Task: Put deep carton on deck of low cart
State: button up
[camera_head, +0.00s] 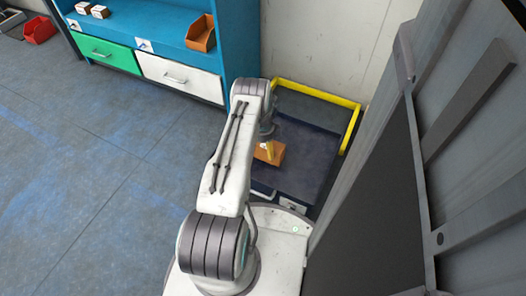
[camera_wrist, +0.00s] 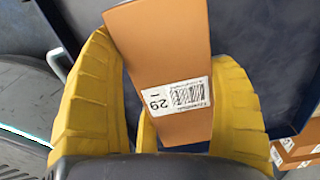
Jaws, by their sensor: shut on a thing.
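The deep carton (camera_wrist: 165,50) is an orange-brown box with a white barcode label reading 29. In the wrist view it sits between the yellow fingers of my gripper (camera_wrist: 160,110), which is shut on it. In the head view the carton (camera_head: 270,153) shows over the dark blue deck of the low cart (camera_head: 305,165), which has a yellow handle rail (camera_head: 318,92). My gripper (camera_head: 268,149) is partly hidden by my arm there. I cannot tell whether the carton touches the deck.
A blue shelf unit (camera_head: 150,22) stands at the back left, with small boxes (camera_head: 91,10), an orange bin (camera_head: 201,34), a green drawer (camera_head: 110,55) and a white drawer (camera_head: 180,77). A red bin (camera_head: 39,29) is far left. A large grey panel rises at right. The left floor is clear.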

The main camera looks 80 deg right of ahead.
jog(key=shift+d+f, duration=0.1)
jog(key=shift+f, duration=0.75)
jog(key=shift+f+b, duration=0.15)
jog(key=shift+b, duration=0.25)
jog(key=o, duration=1.1)
jog(key=shift+o, duration=0.2)
notch_tip(320, 180, up, 12)
jog(key=p, duration=0.4)
